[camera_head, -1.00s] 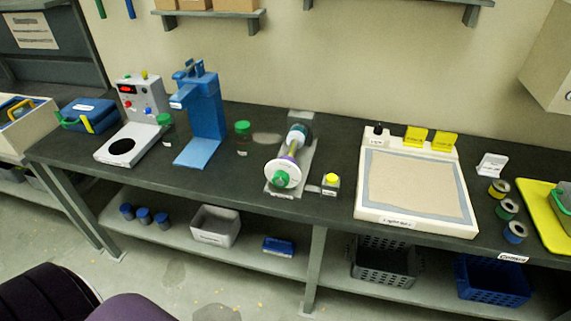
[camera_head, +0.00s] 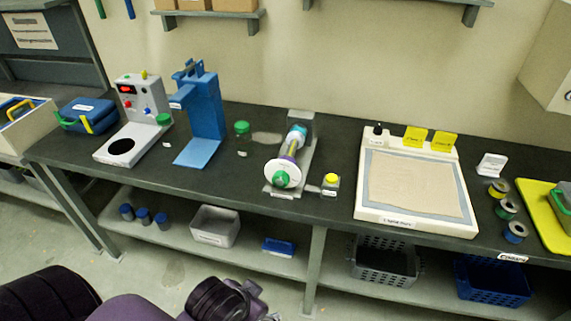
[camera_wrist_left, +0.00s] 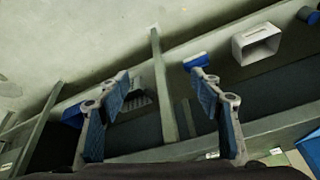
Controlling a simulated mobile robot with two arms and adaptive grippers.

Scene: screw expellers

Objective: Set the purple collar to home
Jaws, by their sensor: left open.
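The screw expeller (camera_head: 287,160) lies on the workbench near the middle of the head view. It has a white disc, a green knob (camera_head: 280,179) at its front end and a blue part towards the back. The purple collar (camera_head: 291,150) shows as a thin band just behind the white disc, partly hidden by it. My left gripper (camera_head: 262,304) is at the bottom of the head view, in front of the bench and well away from the expeller. In the left wrist view its two fingers (camera_wrist_left: 163,115) are spread with nothing between them. My right gripper is not in view.
A yellow-capped jar (camera_head: 331,184) stands right of the expeller, a green-capped jar (camera_head: 243,137) behind left. A blue press (camera_head: 205,110) and a large white tray (camera_head: 372,214) flank them. The bench's front edge and lower shelf (camera_head: 185,228) lie between my gripper and the expeller.

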